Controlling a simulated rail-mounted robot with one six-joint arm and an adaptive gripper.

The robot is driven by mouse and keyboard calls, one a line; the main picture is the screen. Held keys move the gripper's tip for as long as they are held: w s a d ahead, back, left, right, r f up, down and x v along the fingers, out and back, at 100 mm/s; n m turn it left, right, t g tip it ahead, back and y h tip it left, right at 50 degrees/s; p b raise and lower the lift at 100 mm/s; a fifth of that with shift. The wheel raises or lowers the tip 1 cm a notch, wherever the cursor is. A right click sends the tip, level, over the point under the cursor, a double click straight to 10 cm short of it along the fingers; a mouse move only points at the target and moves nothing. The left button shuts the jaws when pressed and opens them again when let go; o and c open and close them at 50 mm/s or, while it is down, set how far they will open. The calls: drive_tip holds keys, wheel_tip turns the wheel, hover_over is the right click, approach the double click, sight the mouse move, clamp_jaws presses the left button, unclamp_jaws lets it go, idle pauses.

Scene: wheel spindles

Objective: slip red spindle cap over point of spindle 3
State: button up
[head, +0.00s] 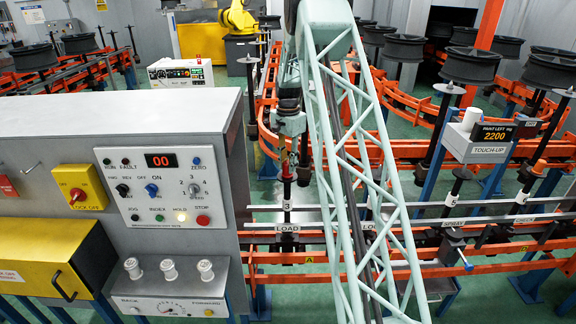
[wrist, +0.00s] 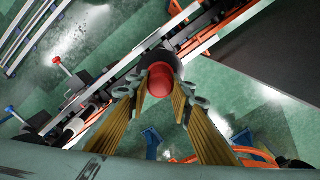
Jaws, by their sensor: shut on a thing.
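The red spindle cap (wrist: 160,80) is between the fingertips of my gripper (wrist: 160,88) in the wrist view, and the fingers are shut on it. In the head view my gripper (head: 288,158) hangs above the LOAD place, with a bit of red showing at its tips. Spindle 3 (head: 287,193) is the dark post with the "3" label right below. The cap looks in line with it, but I cannot tell whether it touches the point or sits over it. A dark round part shows behind the cap in the wrist view.
The grey control cabinet (head: 165,190) stands close on the left. My pale green lattice arm crosses the middle and hides part of the orange rails (head: 410,150). Other spindles with dark wheels (head: 470,66) stand at the right, beside the TOUCH-UP box (head: 478,144).

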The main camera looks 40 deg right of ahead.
idle(0.4)
drive_tip(key=o, duration=0.8)
drive_tip(key=shift+o, duration=0.2)
wheel_tip(320, 180, up, 12)
idle(0.4)
idle(0.8)
